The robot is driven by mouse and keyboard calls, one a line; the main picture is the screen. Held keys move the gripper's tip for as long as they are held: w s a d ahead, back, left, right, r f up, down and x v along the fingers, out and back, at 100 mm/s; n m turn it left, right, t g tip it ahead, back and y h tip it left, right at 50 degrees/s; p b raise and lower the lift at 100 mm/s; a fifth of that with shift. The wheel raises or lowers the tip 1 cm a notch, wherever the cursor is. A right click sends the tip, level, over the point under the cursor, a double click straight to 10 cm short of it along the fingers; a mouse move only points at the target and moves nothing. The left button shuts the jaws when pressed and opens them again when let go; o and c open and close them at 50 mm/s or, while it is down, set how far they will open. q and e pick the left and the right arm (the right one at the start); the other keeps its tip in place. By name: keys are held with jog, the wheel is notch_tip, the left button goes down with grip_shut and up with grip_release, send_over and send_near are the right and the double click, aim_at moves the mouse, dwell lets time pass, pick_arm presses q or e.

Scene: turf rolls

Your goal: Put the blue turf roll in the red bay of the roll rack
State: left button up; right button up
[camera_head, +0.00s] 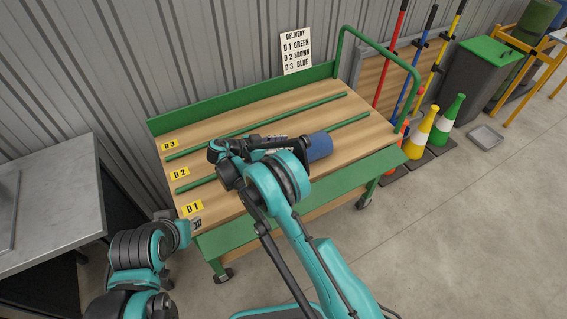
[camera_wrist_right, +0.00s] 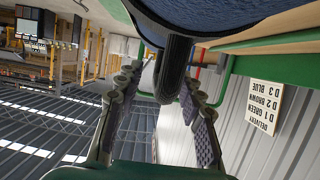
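The blue turf roll (camera_head: 320,146) lies on the slatted wooden top of the green cart, toward its right half, in the D1 lane as far as I can tell. In the right wrist view its dark blue side (camera_wrist_right: 225,14) fills the top edge. My right gripper (camera_wrist_right: 162,75) is at the roll's left end, its two fingers spread apart. A black bar or loop stands between them, with a gap on the left side. My left gripper (camera_head: 196,223) is mostly hidden at the cart's front left corner. I cannot make out a rack with a red bay.
The cart (camera_head: 240,239) has green dividing rails and yellow D1, D2 and D3 labels. A delivery sign (camera_head: 296,51) stands behind it, listing D3 as blue. A grey table (camera_head: 50,200) is at left. Cones (camera_head: 420,133), coloured poles and a bin (camera_head: 475,80) stand at right.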

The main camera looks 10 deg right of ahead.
jog(key=shift+a, duration=0.1)
grip_shut()
jog(key=shift+r, duration=0.2)
